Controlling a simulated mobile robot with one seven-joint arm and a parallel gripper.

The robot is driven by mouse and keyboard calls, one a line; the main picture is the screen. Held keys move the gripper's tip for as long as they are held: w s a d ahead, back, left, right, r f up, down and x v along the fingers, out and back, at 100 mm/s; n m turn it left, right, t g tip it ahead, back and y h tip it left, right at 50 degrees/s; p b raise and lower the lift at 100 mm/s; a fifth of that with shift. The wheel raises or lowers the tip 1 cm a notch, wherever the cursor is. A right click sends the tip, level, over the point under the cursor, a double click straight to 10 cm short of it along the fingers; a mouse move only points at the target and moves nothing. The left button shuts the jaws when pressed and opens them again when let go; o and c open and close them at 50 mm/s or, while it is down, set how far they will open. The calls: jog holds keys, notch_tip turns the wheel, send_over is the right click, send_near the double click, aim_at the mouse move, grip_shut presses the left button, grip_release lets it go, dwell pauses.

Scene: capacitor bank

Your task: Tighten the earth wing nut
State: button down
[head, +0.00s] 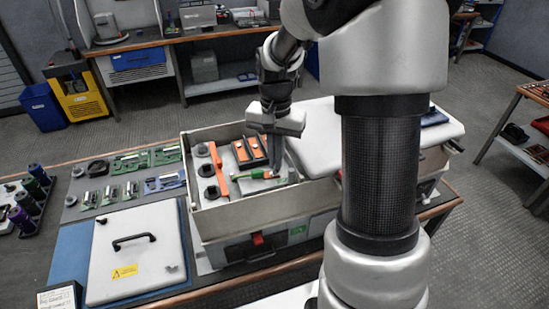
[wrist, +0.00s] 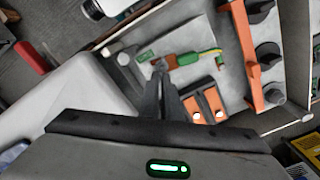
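The earth wing nut (wrist: 158,63) shows only as a small grey piece at the end of the green-and-yellow earth lead (wrist: 210,53), beside a copper-coloured lug (wrist: 172,61). My gripper (wrist: 161,72) reaches down into the open cabinet, its two dark fingers close together at the nut. They appear shut on it, though the fingertips hide most of it. In the head view my gripper (head: 275,172) is at the right end of the green lead (head: 250,175), and the nut is hidden there.
The open cabinet (head: 255,212) has raised walls around the gripper. Inside are orange-topped blocks (head: 249,152), an orange bar (head: 219,170) and black terminals. A white lid (head: 135,255) lies at the left. A white cover (head: 325,135) is close on the right.

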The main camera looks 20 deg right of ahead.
jog(key=m, duration=0.5)
jog(key=shift+s+d+m, duration=0.2)
jog(key=shift+s+m, duration=0.15)
jog(key=shift+m, duration=0.05)
jog(key=shift+r, duration=0.1)
dwell(0.3)
jog(key=c, duration=2)
grip_release()
notch_tip(320, 180, up, 17)
jog(key=shift+r+p, duration=0.2)
jog(key=shift+p, duration=0.85)
jog(key=s+a+r+n+t+p, duration=0.1)
jog(key=s+a+r+n+t, duration=0.1)
jog(key=s+n, duration=0.2)
jog(key=s+a+r+n+t+p, duration=0.1)
jog(key=s+a+n+p, duration=0.1)
jog(key=s+n, duration=0.3)
jog(key=s+a+r+n+t+p, duration=0.2)
jog(key=s+n, duration=0.2)
jog(key=s, duration=0.5)
jog(key=shift+s+r+t, duration=0.2)
jog(key=shift+r+t, duration=0.1)
